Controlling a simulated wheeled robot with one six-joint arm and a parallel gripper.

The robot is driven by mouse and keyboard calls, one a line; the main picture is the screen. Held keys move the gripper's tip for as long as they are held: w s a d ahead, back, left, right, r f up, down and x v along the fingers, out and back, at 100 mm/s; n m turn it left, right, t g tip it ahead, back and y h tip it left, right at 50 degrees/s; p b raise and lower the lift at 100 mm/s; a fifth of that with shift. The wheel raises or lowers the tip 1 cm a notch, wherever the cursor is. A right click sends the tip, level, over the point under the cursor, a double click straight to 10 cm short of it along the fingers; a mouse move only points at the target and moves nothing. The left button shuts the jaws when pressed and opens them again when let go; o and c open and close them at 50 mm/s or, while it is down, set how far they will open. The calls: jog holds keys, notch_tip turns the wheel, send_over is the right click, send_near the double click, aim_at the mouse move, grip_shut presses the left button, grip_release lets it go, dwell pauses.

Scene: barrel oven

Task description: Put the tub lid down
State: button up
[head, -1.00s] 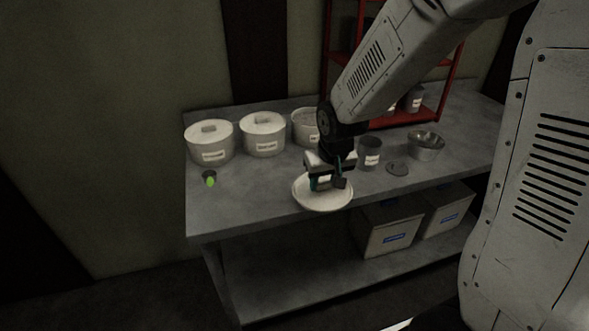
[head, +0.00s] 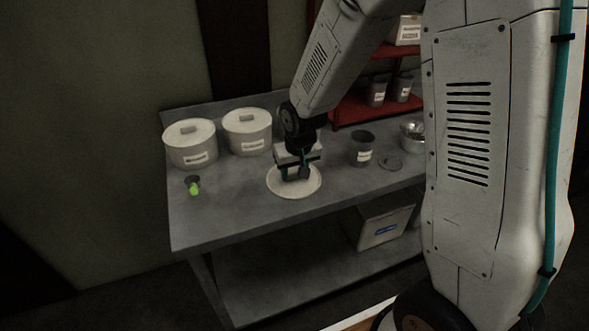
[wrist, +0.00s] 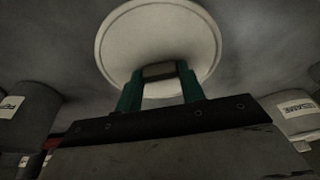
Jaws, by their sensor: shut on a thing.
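The tub lid (head: 307,187) is a round, cream-white disc with a raised rim, over the front part of the grey bench. My gripper (head: 295,173) is above it with fingers pointing down, shut on the lid's handle. In the wrist view the lid (wrist: 158,28) fills the upper middle, and the teal fingers of my gripper (wrist: 160,82) close on its grey block handle. The lid looks about level. I cannot tell whether its underside touches the bench. The open tub at the back is hidden behind my arm in the head view.
Two lidded white tubs (head: 190,146) (head: 247,134) stand at the back left of the bench (head: 225,215). A small dark cup with a green thing (head: 194,188) is at left. A grey labelled pot (head: 362,150) and a dark disc (head: 388,161) are at right.

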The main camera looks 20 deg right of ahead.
aim_at(299, 187)
jog(key=shift+f, duration=0.15)
jog(key=o, duration=1)
jog(key=shift+c, duration=0.2)
jog(key=v, duration=1.3)
jog(key=s+d+r, duration=0.1)
jog(key=s+r, duration=0.2)
jog(key=s, duration=0.5)
jog(key=s+d+r+g, duration=0.1)
jog(key=s+r, duration=0.2)
jog(key=s, duration=0.6)
jog(key=s+d+r+g, duration=0.1)
jog(key=s+r, duration=0.2)
jog(key=s, duration=0.6)
jog(key=shift+r, duration=0.25)
jog(key=shift+d, duration=0.15)
